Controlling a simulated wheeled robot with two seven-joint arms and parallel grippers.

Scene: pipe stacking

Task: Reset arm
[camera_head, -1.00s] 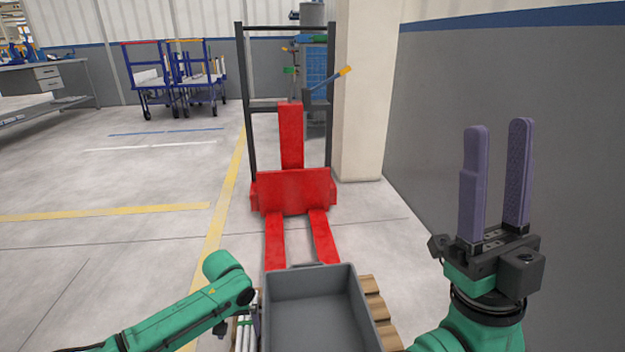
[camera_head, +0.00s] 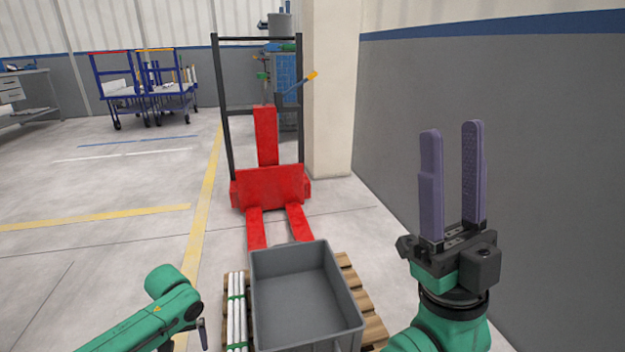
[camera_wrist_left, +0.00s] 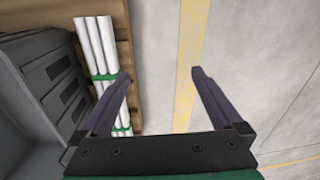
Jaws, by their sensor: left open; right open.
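My right gripper (camera_head: 452,180) is open and empty, with its two purple fingers pointing up, to the right of the grey bin. My left arm comes in from the lower left in the head view, and its gripper is hard to make out there. In the left wrist view my left gripper (camera_wrist_left: 160,82) is open, with nothing between its fingers. White pipes (camera_head: 237,310) with green bands lie beside the bin. They also show in the left wrist view (camera_wrist_left: 98,45), next to the left finger, which partly covers them.
The grey bin (camera_head: 262,300) is empty and stands on a wooden pallet (camera_head: 372,325). A red pallet stacker (camera_head: 268,188) stands behind it. A grey wall (camera_head: 500,90) is close on the right. Blue carts (camera_head: 150,90) stand far left. Floor on the left is clear.

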